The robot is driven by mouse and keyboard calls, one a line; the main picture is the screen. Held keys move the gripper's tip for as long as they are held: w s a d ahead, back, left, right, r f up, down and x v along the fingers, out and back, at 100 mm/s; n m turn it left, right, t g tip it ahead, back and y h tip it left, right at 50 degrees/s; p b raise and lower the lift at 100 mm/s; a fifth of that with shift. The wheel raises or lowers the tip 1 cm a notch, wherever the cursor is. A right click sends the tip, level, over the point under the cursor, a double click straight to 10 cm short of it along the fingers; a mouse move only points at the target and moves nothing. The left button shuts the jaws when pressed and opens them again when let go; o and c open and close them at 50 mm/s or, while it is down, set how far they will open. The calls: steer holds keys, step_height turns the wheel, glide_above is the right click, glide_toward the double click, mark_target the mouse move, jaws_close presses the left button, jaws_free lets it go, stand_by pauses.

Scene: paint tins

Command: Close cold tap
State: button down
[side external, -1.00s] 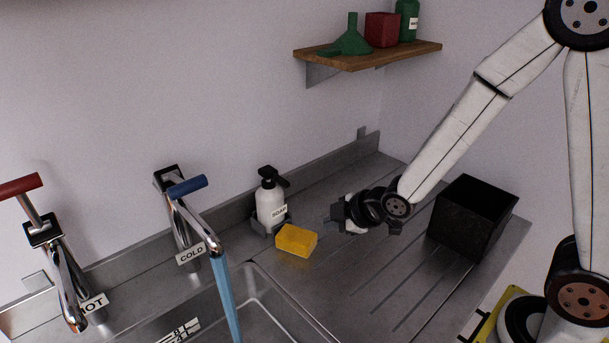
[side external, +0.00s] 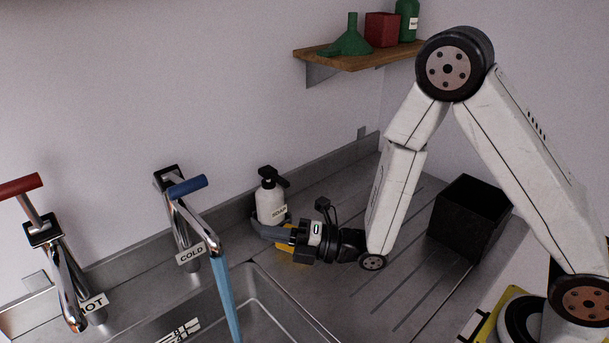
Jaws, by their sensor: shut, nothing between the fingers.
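The cold tap (side external: 180,222) is a chrome tap with a blue lever handle (side external: 188,187) and a COLD label. A blue stream of water (side external: 228,300) runs from its spout into the sink. My gripper (side external: 258,228) is shut and empty. It points left, in front of the soap bottle and above the yellow sponge, to the right of the cold tap and apart from it. It hides most of the sponge.
The hot tap (side external: 62,270) with a red handle stands at the left, with no water showing. The white soap bottle (side external: 270,200) stands by the back ledge. A black box (side external: 470,215) sits on the drainer at the right. A wooden shelf (side external: 370,54) holds a green funnel and containers.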

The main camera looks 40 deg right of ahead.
steer(key=shift+s+a+r+n+y, duration=0.25)
steer(key=shift+s+n+y, duration=0.25)
steer(key=shift+n+y, duration=0.2)
steer(key=shift+s+a+r+n+y, duration=0.25)
steer(key=shift+s+n+y, duration=0.25)
steer(key=shift+n+y, duration=0.2)
steer(key=shift+s+a+r+n+y, duration=0.15)
steer(key=shift+s+a+n+y, duration=0.1)
steer(key=shift+s+n+y, duration=0.45)
steer(key=shift+w+a, duration=0.1)
steer(key=shift+w, duration=0.2)
glide_toward(176, 198)
steer(key=a, duration=0.3)
steer(key=w+r, duration=0.2)
steer(key=shift+w+a, duration=0.1)
steer(key=shift+w, duration=0.15)
steer(key=shift+w+r, duration=0.3)
steer(key=shift+w, duration=0.25)
